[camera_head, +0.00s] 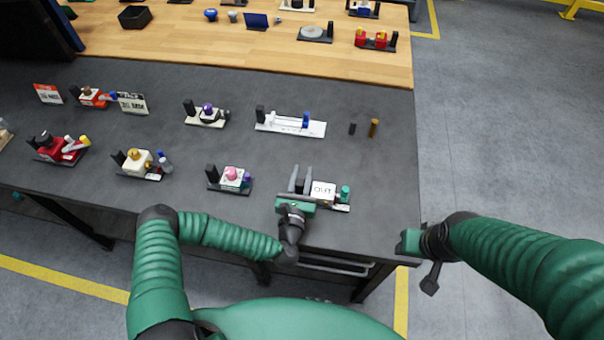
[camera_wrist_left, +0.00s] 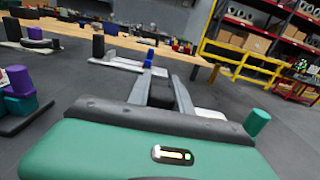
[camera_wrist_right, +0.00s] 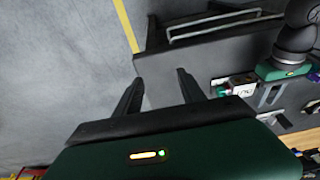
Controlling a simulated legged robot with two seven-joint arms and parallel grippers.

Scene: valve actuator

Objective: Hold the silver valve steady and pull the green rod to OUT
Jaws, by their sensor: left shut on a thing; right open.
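The valve unit carries a white block marked OUT (camera_head: 322,192) near the front edge of the dark table. The green rod's end (camera_head: 345,192) sticks up at its right; a green cylinder also shows in the left wrist view (camera_wrist_left: 257,122). I cannot make out a distinct silver part. My left gripper (camera_head: 300,178) is shut on the black block (camera_wrist_left: 160,93) at the unit's left end. My right gripper (camera_wrist_right: 158,90) is open and empty, beyond the table's right front corner and apart from the rod. The unit also shows in the right wrist view (camera_wrist_right: 241,86).
A unit with a pink knob (camera_head: 231,174) stands to the left. A white unit with a blue peg (camera_head: 290,124) and a small brown peg (camera_head: 374,128) stand farther back. The dark table (camera_head: 385,185) is bare right of the rod. A drawer handle (camera_head: 335,266) is below the edge.

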